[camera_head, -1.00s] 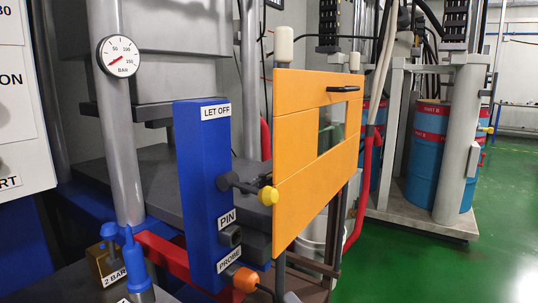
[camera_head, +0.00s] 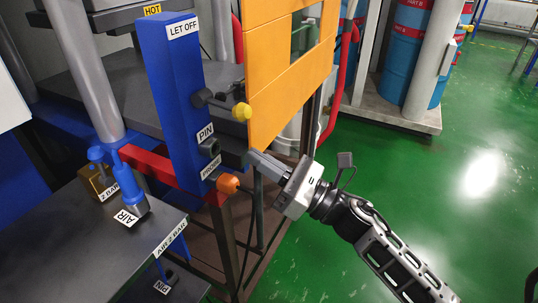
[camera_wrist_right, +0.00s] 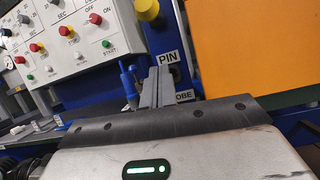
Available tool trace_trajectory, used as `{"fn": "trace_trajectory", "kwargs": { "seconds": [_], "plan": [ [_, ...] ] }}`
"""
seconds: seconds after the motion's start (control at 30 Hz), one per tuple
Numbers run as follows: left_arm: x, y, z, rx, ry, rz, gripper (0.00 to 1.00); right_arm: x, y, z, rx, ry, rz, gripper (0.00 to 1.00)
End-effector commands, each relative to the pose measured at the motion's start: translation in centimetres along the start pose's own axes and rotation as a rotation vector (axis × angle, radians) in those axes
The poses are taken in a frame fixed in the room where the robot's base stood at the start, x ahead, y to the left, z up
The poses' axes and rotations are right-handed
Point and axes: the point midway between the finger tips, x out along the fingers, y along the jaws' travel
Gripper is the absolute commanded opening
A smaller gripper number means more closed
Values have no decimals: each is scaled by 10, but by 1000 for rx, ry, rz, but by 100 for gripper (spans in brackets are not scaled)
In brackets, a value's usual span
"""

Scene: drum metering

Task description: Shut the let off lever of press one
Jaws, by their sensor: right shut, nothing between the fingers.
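The let off lever is a dark arm with a yellow knob (camera_head: 242,112), on the face of the blue post (camera_head: 178,105) labelled LET OFF. It sticks out to the right, towards the orange panel. The yellow knob also shows at the top of the right wrist view (camera_wrist_right: 148,10). My right gripper (camera_head: 254,157) is shut and empty, below the knob and right of the PIN socket (camera_head: 209,147). In the wrist view its closed fingers (camera_wrist_right: 157,86) point up towards the PIN label, apart from the knob. My left gripper is not in view.
An orange panel (camera_head: 290,75) stands just right of the lever, above my right gripper. Blue AIR (camera_head: 132,175) and brass 2 BAR valves (camera_head: 97,182) stand left. The green floor (camera_head: 450,190) is open at right.

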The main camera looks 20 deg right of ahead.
Motion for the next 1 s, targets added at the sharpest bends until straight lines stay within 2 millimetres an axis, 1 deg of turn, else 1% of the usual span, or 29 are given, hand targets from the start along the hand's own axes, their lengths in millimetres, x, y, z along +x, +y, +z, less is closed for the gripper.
{"fn": "trace_trajectory", "kwargs": {
  "seconds": [0.03,0.1,0.3,0.4,0.5,0.6,1.0],
  "plan": [
    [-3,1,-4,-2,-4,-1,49,14,0,5,-1,-4,2,0],
    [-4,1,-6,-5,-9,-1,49,30,0,5,0,-5,2,0],
    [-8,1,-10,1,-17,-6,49,71,1,4,-1,-3,2,0],
    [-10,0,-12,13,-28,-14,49,60,0,21,-1,2,0,0],
    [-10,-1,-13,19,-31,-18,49,56,0,31,0,2,0,0],
    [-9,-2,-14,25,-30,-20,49,53,0,36,1,1,-1,0],
    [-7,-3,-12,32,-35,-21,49,51,0,38,1,0,0,0]
  ]
}}
